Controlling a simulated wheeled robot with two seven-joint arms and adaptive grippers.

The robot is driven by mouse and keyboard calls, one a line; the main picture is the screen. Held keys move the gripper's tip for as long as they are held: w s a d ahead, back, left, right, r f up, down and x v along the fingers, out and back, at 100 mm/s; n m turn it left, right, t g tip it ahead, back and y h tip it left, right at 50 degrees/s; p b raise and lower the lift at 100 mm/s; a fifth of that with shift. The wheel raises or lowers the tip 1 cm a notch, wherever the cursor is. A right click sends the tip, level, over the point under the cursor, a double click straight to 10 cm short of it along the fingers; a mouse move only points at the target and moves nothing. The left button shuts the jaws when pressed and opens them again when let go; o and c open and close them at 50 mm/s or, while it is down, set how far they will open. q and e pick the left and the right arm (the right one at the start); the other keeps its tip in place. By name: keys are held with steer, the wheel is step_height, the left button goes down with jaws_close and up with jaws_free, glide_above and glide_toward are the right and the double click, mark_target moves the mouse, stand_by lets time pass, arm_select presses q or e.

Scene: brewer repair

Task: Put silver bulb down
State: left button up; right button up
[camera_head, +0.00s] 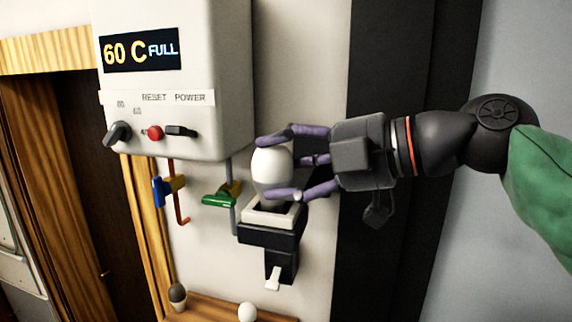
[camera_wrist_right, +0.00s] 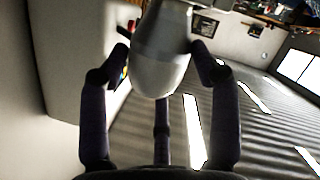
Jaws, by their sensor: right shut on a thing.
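My right gripper (camera_head: 270,168) comes in from the right and is shut on a pale, silver-white bulb (camera_head: 268,180), with purple fingers above and below it. The bulb is just above a dark socket holder with a light rim (camera_head: 258,216) on the wall; whether its lower end touches the socket is hidden. In the right wrist view the bulb (camera_wrist_right: 160,68) looks grey and smooth, between the fingers. My left gripper is not in view.
The white brewer box (camera_head: 180,60) reads "60 C FULL". Below it are a blue valve handle (camera_head: 160,192) and a green one (camera_head: 219,199). A wooden shelf (camera_head: 205,306) holds a dark-topped bulb (camera_head: 177,293) and a white bulb (camera_head: 247,312).

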steer(key=shift+f, duration=0.15)
steer(key=o, duration=1.4)
steer(key=shift+c, duration=0.2)
steer(key=shift+r+p, duration=0.45)
steer(key=b+v, duration=0.3)
steer(key=v, duration=0.9)
steer(key=shift+w+f, duration=0.1)
